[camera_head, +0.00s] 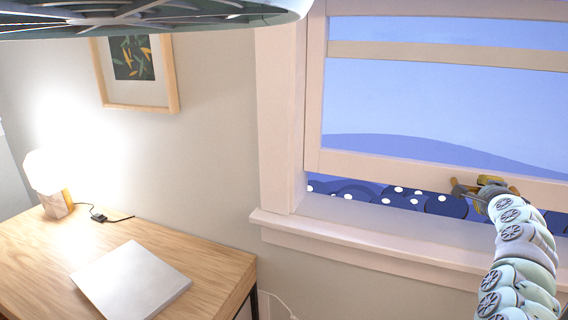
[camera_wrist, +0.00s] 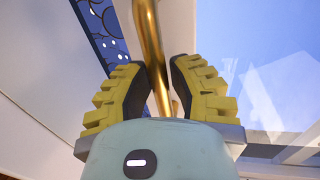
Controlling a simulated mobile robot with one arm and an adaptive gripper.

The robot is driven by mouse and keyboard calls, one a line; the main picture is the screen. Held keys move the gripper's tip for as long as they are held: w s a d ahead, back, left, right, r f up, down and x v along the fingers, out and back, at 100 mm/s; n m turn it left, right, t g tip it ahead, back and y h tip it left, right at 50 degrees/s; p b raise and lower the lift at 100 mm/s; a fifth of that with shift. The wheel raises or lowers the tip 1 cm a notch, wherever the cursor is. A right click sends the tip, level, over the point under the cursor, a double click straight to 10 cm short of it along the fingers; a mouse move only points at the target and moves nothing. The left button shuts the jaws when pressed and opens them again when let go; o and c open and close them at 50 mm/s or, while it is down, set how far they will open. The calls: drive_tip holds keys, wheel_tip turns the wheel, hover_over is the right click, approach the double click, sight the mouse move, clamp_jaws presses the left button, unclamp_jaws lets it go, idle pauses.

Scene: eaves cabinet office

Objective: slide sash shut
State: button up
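The window sash (camera_head: 420,170) is a cream frame with clear glass. It stands raised, with an open gap between its bottom rail and the sill (camera_head: 370,238). In the wrist view a brass bar handle (camera_wrist: 149,40) runs down between the yellow fingers of my gripper (camera_wrist: 158,65). The dark finger pads close in on both sides of the bar and appear to touch it. In the head view my gripper (camera_head: 482,186) is at the sash's bottom rail on the right, and the handle is mostly hidden behind it.
A wooden desk (camera_head: 40,250) stands at lower left with a closed silver laptop (camera_head: 131,282) and a lit lamp (camera_head: 46,172). A framed picture (camera_head: 172,75) hangs on the wall. A round shade (camera_head: 230,22) hangs across the top left. The visible sill looks clear.

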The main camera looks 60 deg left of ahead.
clamp_jaws()
wheel_tip(320, 180, down, 11)
drive_tip(key=b, duration=0.9)
drive_tip(key=shift+r, duration=0.1)
drive_tip(key=shift+o, duration=1.7)
unclamp_jaws()
drive_tip(key=shift+o, duration=0.9)
drive_tip(key=shift+r, duration=0.1)
